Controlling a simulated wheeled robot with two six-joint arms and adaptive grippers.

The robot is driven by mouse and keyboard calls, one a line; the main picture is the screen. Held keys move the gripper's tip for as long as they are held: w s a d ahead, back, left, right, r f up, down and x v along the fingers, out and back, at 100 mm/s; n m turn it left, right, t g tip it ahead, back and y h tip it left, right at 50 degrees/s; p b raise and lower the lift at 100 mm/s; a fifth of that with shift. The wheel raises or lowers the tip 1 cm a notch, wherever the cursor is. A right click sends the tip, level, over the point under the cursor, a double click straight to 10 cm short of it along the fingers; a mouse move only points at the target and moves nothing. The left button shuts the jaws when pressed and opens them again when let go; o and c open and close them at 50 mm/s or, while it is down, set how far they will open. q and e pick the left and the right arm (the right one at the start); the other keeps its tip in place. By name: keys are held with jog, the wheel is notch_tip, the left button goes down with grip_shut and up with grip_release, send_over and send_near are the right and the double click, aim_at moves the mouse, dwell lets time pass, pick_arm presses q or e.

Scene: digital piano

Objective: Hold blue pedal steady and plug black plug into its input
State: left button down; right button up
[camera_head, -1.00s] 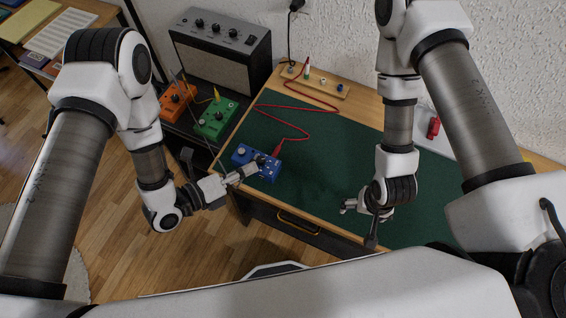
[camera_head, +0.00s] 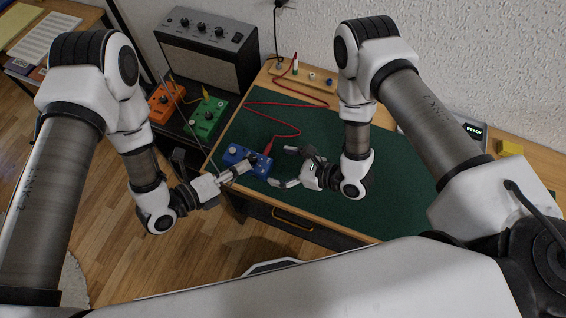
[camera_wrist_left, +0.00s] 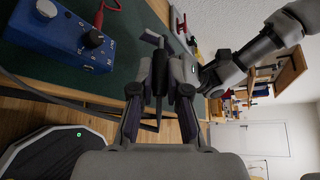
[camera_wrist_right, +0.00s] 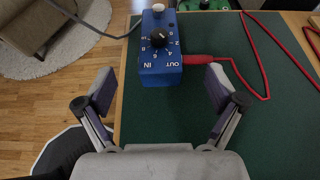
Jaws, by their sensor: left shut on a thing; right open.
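The blue pedal (camera_head: 234,150) lies on the green mat near the table's left front edge. Its IN and OUT labels face my right gripper in the right wrist view (camera_wrist_right: 158,68). A red plug (camera_wrist_right: 198,59) sits at its OUT side. My left gripper (camera_head: 240,170) is shut on the black plug (camera_wrist_left: 158,72), which points out beyond the fingers. In the left wrist view, the plug is apart from the blue pedal (camera_wrist_left: 62,42). My right gripper (camera_wrist_right: 160,88) is open and empty, with its fingers spread short of the pedal. The IN socket itself is hidden.
A red cable (camera_head: 290,128) winds over the green mat (camera_head: 330,135) to a wooden rack (camera_head: 318,90) at the back. Green (camera_head: 205,118) and orange (camera_head: 166,104) pedals and an amplifier (camera_head: 205,60) stand left of the table. The mat's right part is largely clear.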

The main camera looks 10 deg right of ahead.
jog(key=x, duration=1.1)
jog(key=shift+w+a+f, duration=0.1)
jog(key=shift+a, duration=0.15)
jog(key=c, duration=1.6)
